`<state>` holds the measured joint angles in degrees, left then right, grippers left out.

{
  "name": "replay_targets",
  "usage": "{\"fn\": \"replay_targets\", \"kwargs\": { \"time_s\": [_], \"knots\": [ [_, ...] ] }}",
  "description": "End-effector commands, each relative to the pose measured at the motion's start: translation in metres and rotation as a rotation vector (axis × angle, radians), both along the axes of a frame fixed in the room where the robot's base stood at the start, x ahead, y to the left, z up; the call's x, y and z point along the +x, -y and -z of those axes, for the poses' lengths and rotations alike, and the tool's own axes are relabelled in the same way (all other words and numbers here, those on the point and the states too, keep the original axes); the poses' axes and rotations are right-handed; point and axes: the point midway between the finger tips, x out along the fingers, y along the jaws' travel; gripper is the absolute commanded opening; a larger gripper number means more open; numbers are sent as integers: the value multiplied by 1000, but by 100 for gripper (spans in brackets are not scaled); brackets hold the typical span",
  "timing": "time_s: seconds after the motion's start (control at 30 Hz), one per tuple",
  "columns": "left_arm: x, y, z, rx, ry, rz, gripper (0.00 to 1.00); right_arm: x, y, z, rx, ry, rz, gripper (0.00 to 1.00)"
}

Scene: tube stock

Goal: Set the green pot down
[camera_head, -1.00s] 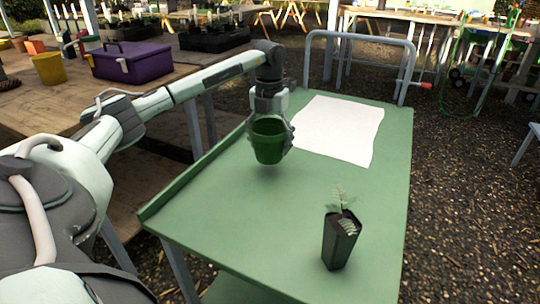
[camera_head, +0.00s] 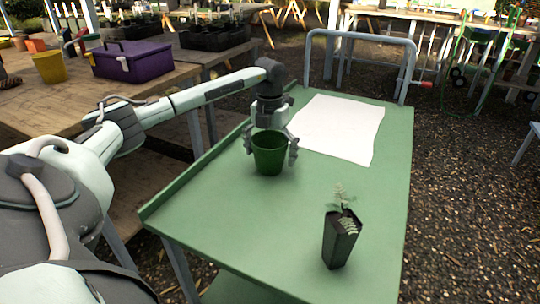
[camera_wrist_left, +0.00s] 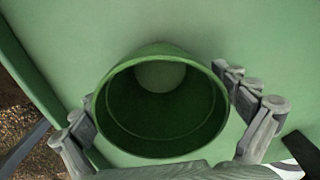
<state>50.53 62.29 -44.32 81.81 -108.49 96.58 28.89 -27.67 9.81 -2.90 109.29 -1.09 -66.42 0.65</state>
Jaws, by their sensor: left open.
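The green pot (camera_head: 269,158) stands upright on the green cart top (camera_head: 225,220), left of the white sheet. It is empty inside, as the left wrist view shows the pot (camera_wrist_left: 160,105) from above with its bare bottom. My left gripper (camera_head: 271,150) is open, with one finger on each side of the pot. In the left wrist view the fingers (camera_wrist_left: 165,130) stand apart around the rim, with a gap on the right side; whether the left one touches I cannot tell. My right gripper is not in view.
A dark square pot with a seedling (camera_head: 341,238) stands at the cart's front right. A white sheet (camera_head: 338,128) lies at the back. A grey handle rail (camera_head: 360,38) rises at the far end. A wooden bench (camera_head: 75,100) with a purple toolbox (camera_head: 131,60) stands left.

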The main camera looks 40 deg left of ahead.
Motion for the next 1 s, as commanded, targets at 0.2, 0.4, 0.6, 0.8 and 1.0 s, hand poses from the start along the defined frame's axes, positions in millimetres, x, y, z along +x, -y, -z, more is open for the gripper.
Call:
{"fn": "replay_targets", "kwargs": {
  "time_s": [0.2, 0.4, 0.6, 0.8, 1.0],
  "knots": [
    [0, 0, -2, 0, 1, 0, 99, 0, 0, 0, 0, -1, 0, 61],
    [1, 0, -24, 1, 5, 0, 99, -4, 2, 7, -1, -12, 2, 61],
    [1, 0, -68, -1, 7, 0, 99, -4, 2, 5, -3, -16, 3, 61],
    [1, 0, -105, 0, 3, 0, 99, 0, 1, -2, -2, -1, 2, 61],
    [0, 0, -122, -1, 1, 0, 99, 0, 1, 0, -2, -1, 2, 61]
  ]
}}
